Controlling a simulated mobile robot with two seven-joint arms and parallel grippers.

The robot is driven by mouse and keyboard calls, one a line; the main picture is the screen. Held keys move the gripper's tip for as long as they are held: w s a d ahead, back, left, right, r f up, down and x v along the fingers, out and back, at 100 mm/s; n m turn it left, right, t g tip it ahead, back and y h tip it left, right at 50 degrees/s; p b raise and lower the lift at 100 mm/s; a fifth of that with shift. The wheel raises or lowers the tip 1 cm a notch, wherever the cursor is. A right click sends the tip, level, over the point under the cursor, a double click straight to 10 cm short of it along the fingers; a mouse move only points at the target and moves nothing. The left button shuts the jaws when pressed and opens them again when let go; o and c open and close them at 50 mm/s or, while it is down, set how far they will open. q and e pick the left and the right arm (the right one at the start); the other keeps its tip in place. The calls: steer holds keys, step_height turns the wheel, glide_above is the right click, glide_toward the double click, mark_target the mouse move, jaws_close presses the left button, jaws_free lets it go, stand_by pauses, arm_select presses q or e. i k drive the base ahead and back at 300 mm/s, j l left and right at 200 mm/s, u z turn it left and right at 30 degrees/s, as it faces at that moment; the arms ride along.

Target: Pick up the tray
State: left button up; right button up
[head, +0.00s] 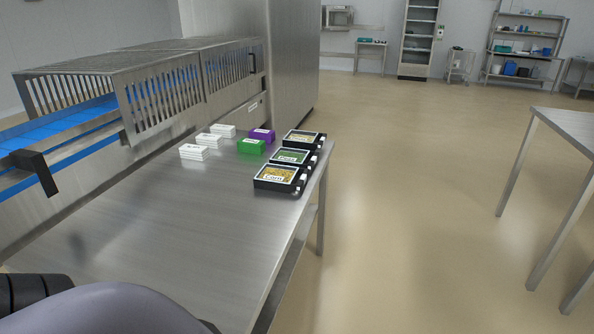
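Three black trays with labelled contents stand in a row along the right edge of the steel table (180,240). The nearest tray (276,186) has yellow contents and a label that seems to read corn. The middle tray (290,158) has green contents. The farthest tray (302,138) has pale yellowish contents. Small white and black parts sit at the trays' right sides. Part of my own arm shows at the bottom left, well apart from the trays. Neither gripper is in view.
A caged machine with a blue conveyor (60,123) borders the table's left side. Open floor (420,220) lies right, before another steel table (570,124).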

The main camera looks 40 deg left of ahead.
mark_target(272, 177)
steer(key=i+l+u, duration=0.1)
steer(key=i+u, duration=0.2)
steer(key=i, duration=0.2)
steer(key=i+l+u, duration=0.3)
steer(key=i, duration=0.15)
steer(key=i+l+u, duration=0.25)
steer(key=i+u, duration=0.2)
steer(key=i+l+u, duration=0.6)
steer(key=l+u, duration=0.25)
steer(key=j, duration=0.1)
